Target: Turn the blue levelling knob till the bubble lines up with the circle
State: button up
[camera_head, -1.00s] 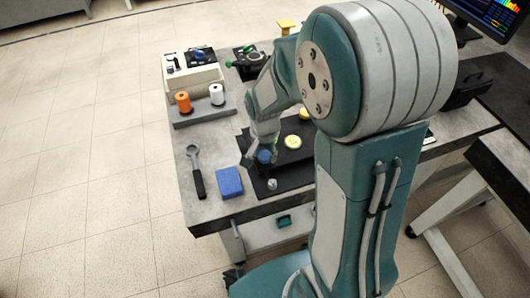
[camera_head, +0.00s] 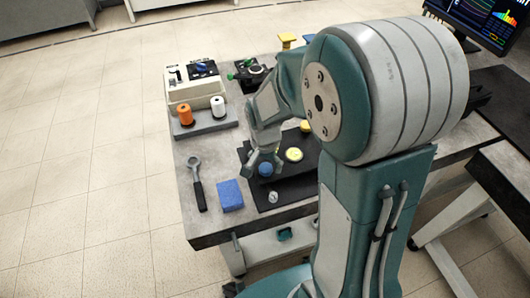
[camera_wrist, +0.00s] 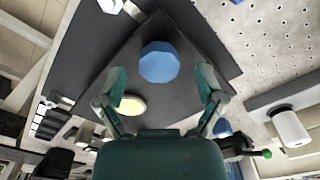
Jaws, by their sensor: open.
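The blue knob (camera_head: 265,169) stands on a dark plate (camera_head: 300,188) on the bench. It also shows in the wrist view (camera_wrist: 160,62) as a faceted blue top. My gripper (camera_head: 261,161) is just above and beside the knob in the head view. In the wrist view my gripper (camera_wrist: 160,82) has its fingers spread apart, with the knob between and slightly beyond the tips, and nothing gripped. A round yellow disc (camera_head: 294,154), which may be the level, lies beside the knob; it also shows in the wrist view (camera_wrist: 131,104). I cannot make out bubble or circle.
A small silvery piece (camera_head: 273,197) is near the plate's front. A blue block (camera_head: 230,195) and a wrench (camera_head: 197,183) lie to the left. Orange (camera_head: 185,114) and white (camera_head: 218,106) spools stand on a grey base behind. My arm hides the bench's right part.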

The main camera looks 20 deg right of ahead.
aim_at(265, 168)
notch_tip(265, 168, up, 11)
jog(key=shift+a+f, duration=0.15)
jog(key=shift+s, duration=0.15)
dwell(0.4)
jog(key=s+r+n+t, duration=0.5)
jog(key=s+r+n, duration=0.3)
jog(key=s, duration=0.6)
jog(key=shift+r, duration=0.3)
